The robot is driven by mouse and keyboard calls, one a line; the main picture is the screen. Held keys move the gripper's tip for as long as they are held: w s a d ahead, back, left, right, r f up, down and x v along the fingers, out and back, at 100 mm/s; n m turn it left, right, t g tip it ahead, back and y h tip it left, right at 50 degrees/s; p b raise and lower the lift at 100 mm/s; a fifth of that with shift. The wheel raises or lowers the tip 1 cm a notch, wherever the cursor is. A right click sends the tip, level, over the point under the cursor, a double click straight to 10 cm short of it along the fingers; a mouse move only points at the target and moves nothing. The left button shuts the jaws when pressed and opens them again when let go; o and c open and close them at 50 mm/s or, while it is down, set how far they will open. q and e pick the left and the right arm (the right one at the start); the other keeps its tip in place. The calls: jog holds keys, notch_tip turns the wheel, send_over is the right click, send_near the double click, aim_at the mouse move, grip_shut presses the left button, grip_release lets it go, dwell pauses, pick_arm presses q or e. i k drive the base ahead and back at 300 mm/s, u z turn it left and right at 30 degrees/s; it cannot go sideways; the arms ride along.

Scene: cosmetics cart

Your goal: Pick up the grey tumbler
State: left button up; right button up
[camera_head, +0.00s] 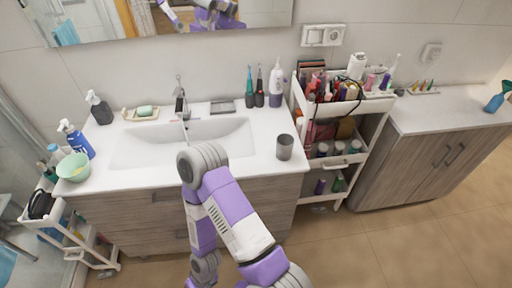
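The grey tumbler (284,147) stands upright on the white washbasin counter, near its right front edge, to the right of the basin. One of my purple and white arms rises from the bottom middle, with its grey joint in front of the basin's front edge, left of the tumbler. A gap of counter shows between that arm and the tumbler. No fingertips of either gripper show in the view. I cannot tell whether either gripper is open or shut.
The basin (215,140) has a tap (181,100). Toothbrushes (259,88) and a white bottle (276,84) stand behind the tumbler. A loaded white cart (356,160) is to the right. A green bowl (73,166) and a blue spray bottle (77,142) stand far left.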

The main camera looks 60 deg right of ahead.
aim_at(285, 142)
jog(key=u, duration=1.35)
jog(key=k, duration=1.25)
jog(key=z, duration=2)
